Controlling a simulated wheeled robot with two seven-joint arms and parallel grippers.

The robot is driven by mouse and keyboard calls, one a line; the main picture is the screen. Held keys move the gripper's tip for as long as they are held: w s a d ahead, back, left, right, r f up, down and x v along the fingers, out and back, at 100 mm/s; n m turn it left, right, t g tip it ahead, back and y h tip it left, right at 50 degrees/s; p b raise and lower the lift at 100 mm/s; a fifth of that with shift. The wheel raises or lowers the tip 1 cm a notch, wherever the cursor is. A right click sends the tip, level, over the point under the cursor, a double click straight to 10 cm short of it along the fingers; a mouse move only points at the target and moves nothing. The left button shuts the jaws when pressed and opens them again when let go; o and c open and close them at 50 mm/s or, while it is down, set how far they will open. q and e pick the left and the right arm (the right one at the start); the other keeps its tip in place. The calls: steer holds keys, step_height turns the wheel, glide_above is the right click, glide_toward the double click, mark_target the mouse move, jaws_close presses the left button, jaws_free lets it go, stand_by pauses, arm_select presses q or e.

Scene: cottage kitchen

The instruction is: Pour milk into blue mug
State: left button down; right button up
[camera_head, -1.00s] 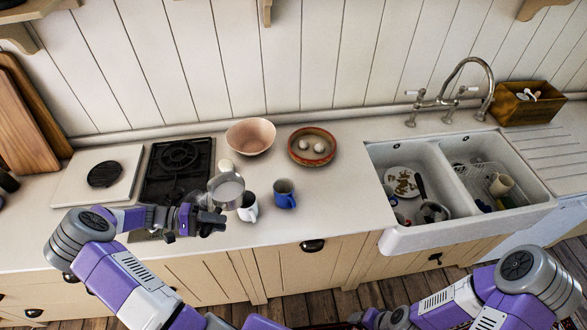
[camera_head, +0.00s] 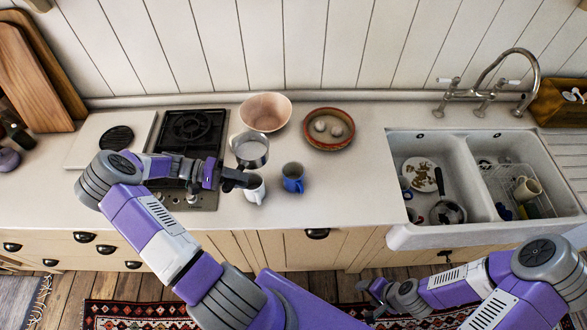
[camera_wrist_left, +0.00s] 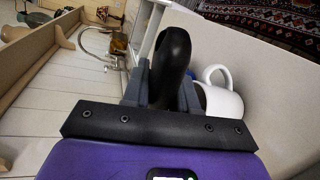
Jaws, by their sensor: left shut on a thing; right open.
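A blue mug (camera_head: 292,178) stands upright on the counter (camera_head: 340,195). A white mug (camera_head: 256,191) stands just left of it. My left gripper (camera_head: 236,180) is shut on the dark handle (camera_wrist_left: 174,55) of a small metal pan (camera_head: 250,151). The pan is held above the counter, behind the white mug and left of the blue mug, with pale milk showing inside. In the left wrist view the white mug (camera_wrist_left: 221,102) is beside the handle, with a sliver of blue behind it. My right gripper (camera_head: 376,291) is open and empty, low in front of the cabinets.
A pink bowl (camera_head: 265,112) and a red-rimmed dish with eggs (camera_head: 328,143) stand behind the mugs. A hob (camera_head: 190,133) is at left. The double sink (camera_head: 430,147) with dishes is at right. Counter between blue mug and sink is clear.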

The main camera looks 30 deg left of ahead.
arm_select(q)
steer(key=w+d+f+m+g+y+p, duration=0.1)
steer(key=d+g+y, duration=0.1)
steer(key=d+y, duration=0.5)
steer(key=shift+w+d+g+y, duration=0.3)
steer(key=shift+d+y, duration=0.1)
steer(key=shift+y, duration=0.3)
steer(key=shift+w+d+r+y, duration=0.1)
steer(key=shift+d+r+y, duration=0.15)
steer(key=shift+y, duration=0.45)
steer(key=shift+d+f+y, duration=0.1)
steer(key=shift+f+y, duration=0.2)
stand_by(0.3)
steer(key=shift+w+d+f+g+y+b, duration=0.1)
steer(key=shift+d+f+g+y+b, duration=0.25)
steer(key=shift+y+b, duration=0.35)
stand_by(0.3)
